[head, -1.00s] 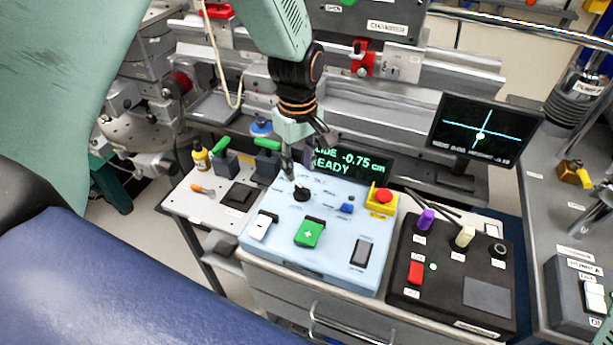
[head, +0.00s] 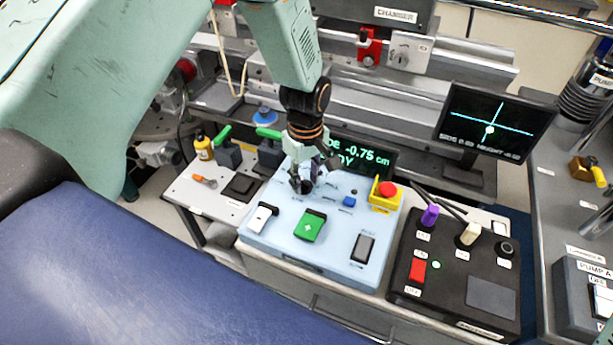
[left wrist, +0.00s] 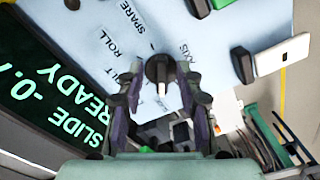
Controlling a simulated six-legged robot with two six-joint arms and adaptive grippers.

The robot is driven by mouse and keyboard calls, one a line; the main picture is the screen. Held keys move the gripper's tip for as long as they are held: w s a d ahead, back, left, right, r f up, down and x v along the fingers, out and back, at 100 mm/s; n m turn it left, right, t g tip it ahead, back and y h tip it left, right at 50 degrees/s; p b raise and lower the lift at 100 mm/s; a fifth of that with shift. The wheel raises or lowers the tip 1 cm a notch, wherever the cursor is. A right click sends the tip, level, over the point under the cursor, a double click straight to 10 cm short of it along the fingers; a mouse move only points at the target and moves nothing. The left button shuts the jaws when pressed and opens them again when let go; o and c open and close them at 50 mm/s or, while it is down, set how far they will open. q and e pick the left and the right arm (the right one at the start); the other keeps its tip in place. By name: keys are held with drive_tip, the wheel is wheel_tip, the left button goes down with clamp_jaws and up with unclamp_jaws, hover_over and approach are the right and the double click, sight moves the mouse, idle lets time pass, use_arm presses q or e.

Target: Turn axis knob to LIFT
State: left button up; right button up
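The black axis knob (left wrist: 158,70) sits on the light blue control panel (left wrist: 85,28), with printed labels around it, among them SPARE, ROLL and AXIS. A pale mark on the knob points toward the bottom of the left wrist view; I cannot make out a LIFT label. My left gripper (left wrist: 160,88) is open, with one finger on each side of the knob; I cannot tell whether they touch it. In the head view my left gripper (head: 305,186) is low over the panel (head: 335,232) and mostly hides the knob. My right gripper is not in view.
A green display (head: 362,158) behind the panel shows -0.75 cm. On the panel are a white switch (head: 262,217), green switch (head: 310,225), blue button (head: 349,201) and red stop button (head: 388,189). A black control box (head: 455,275) stands to the right.

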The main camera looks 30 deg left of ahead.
use_arm(q)
drive_tip(key=shift+s+a+r, duration=0.15)
drive_tip(key=shift+s+r, duration=0.05)
drive_tip(key=shift+s, duration=0.15)
drive_tip(key=shift+w+f, duration=0.2)
drive_tip(key=shift+w, duration=0.25)
drive_tip(key=c, duration=0.6)
drive_tip(key=shift+s+r, duration=0.15)
drive_tip(key=shift+s, duration=0.1)
clamp_jaws()
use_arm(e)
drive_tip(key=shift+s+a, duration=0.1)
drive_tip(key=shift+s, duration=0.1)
use_arm(q)
drive_tip(key=shift+w, duration=0.1)
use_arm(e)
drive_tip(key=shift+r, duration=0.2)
use_arm(q)
drive_tip(key=m+p, duration=0.2)
drive_tip(key=m, duration=0.1)
drive_tip(key=shift+m, duration=0.3)
drive_tip(key=shift+m+p, duration=0.85)
drive_tip(key=shift+m, duration=1.25)
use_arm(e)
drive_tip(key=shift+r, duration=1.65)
